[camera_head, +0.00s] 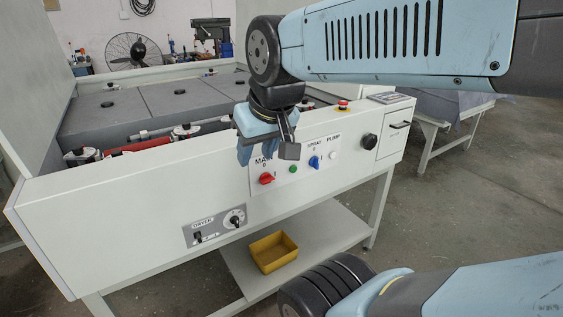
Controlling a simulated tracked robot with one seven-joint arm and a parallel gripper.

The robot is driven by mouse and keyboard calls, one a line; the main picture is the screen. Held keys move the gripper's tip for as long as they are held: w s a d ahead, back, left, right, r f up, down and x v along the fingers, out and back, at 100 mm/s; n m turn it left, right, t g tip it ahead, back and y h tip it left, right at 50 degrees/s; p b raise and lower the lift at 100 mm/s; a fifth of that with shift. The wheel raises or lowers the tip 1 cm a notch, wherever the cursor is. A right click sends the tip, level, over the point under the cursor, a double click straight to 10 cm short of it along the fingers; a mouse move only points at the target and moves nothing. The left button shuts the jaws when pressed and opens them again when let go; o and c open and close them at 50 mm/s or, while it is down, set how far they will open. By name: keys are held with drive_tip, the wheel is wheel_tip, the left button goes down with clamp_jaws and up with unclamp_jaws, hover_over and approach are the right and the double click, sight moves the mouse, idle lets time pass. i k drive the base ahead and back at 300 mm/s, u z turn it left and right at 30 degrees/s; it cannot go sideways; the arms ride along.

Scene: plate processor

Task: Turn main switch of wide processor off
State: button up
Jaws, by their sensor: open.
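The wide processor (120,215) is a long white machine with a control panel on its front. The main switch (266,178) is a red knob below the printed word MAIN, left of a green button. The knob's exact angle is too small to tell. My gripper (266,160) is open and empty, pointing down above and in front of the MAIN label. Its fingers partly cover the panel just over the red knob and appear apart from the knob.
The dryer panel (215,228) is lower left. A red emergency button (343,104) sits on top. A yellow bin (273,253) stands on the shelf below.

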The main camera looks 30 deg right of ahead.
sight(265, 178)
drive_tip(key=z, duration=0.9)
drive_tip(key=k, duration=0.85)
drive_tip(key=u, duration=0.3)
